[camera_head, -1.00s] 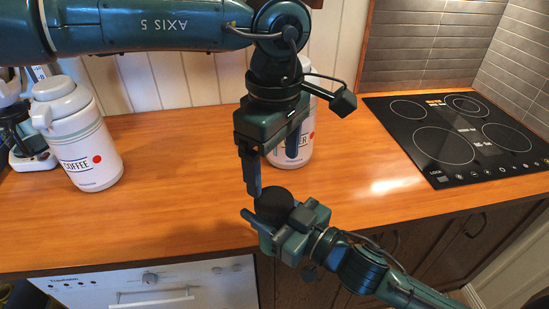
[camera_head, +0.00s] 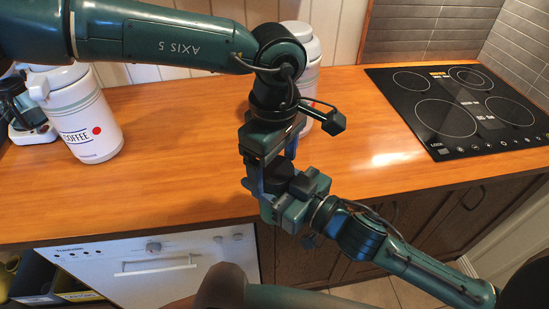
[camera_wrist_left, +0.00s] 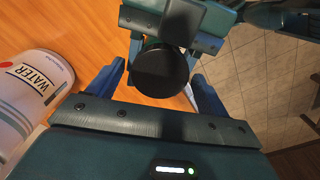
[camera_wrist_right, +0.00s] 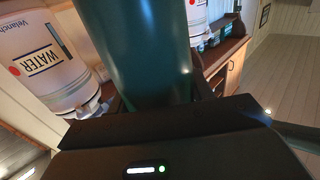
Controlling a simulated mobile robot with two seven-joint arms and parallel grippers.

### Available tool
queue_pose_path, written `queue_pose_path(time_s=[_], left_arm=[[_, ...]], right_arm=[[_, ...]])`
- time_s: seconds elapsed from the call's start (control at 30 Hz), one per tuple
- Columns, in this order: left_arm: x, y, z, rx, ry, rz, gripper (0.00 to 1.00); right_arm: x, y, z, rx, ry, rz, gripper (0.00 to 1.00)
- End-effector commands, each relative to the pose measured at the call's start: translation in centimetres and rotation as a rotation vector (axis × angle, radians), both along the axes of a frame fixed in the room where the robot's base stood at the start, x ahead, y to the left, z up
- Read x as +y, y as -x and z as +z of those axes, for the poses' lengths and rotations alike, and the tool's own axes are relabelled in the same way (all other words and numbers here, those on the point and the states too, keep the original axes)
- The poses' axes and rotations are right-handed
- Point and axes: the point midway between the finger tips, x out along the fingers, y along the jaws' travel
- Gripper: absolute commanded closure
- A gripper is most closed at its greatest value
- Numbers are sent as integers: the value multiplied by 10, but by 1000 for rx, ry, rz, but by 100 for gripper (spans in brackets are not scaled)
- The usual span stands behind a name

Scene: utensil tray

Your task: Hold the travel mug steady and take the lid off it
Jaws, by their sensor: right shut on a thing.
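The travel mug shows as a dark green cylinder (camera_wrist_right: 140,50) in the right wrist view. Its round black lid (camera_wrist_left: 162,72) faces the camera in the left wrist view. In the head view the lid (camera_head: 280,168) is partly hidden by my left gripper. My right gripper (camera_head: 282,190) is shut on the mug and holds it near the counter's front edge. My left gripper (camera_head: 270,172) is above the mug, pointing down. Its open fingers (camera_wrist_left: 160,90) stand on either side of the lid, with visible gaps.
A white COFFEE container (camera_head: 88,125) stands on the wooden counter (camera_head: 190,130) at the left. A white WATER container (camera_head: 308,50) stands behind my left gripper. A black cooktop (camera_head: 455,110) is at the right. The counter between the containers is clear.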

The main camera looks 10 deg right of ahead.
Motion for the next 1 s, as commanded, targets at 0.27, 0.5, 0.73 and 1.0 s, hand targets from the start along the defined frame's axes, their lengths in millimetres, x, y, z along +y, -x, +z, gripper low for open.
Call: queue_pose_path(time_s=[0.27,0.5,0.73,1.0], left_arm=[[0,0,1,0,0,0,44],[0,0,1,-1,1,0,64],[0,0,1,0,2,166,65],[0,-1,1,-4,1,523,65]], right_arm=[[0,0,1,-2,-2,1,100],[0,0,1,-1,-1,1,100],[0,0,1,-1,-1,1,100],[0,0,1,-1,-1,1,100]])
